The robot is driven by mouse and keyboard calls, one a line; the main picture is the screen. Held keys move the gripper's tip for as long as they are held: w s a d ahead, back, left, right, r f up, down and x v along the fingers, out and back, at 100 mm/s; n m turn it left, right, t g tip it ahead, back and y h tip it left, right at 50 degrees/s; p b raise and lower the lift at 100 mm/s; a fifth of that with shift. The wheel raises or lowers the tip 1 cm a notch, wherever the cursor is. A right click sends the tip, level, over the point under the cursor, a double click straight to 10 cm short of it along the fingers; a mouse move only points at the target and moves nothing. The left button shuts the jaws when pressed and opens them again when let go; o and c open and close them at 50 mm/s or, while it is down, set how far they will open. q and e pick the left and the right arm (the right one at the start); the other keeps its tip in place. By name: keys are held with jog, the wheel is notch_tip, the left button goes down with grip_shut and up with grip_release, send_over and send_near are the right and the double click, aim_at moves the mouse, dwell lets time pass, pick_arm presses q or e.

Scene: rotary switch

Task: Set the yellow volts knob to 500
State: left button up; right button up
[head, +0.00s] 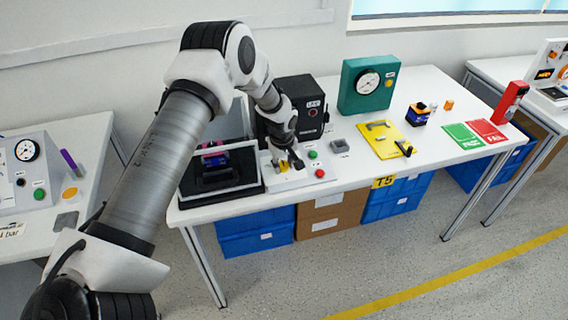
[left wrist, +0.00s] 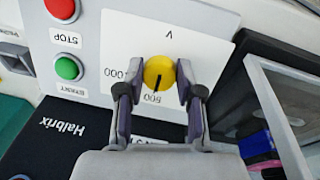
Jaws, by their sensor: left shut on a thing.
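The yellow volts knob (left wrist: 159,72) sits on a white panel marked V in the left wrist view. A dark pointer line on the knob runs down in the picture toward the 500 label, which shows upside down just below the knob. A 1000 label is partly hidden at the knob's left. My left gripper (left wrist: 158,88) is shut on the knob, one finger on each side. In the head view, my left gripper (head: 289,163) is down at the white switch panel (head: 296,181) and hides the knob there. My right gripper is not in view.
Beside the knob are a green START button (left wrist: 68,68) and a red STOP button (left wrist: 61,10). A black Halbrix box (left wrist: 75,140) and a dark open case (head: 222,170) stand close by. Yellow tray (head: 385,139) and green gauge box (head: 367,84) are farther right.

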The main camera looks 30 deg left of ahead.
aim_at(282, 177)
pick_arm(q)
jog(key=shift+f, duration=0.1)
jog(key=o, duration=1.2)
jog(key=shift+c, duration=0.2)
jog(key=shift+a+f, duration=0.1)
notch_tip(282, 177, up, 12)
jog(key=s, duration=0.1)
jog(key=shift+s+d, duration=0.35)
jog(key=shift+s, duration=0.05)
jog(key=shift+f, duration=0.1)
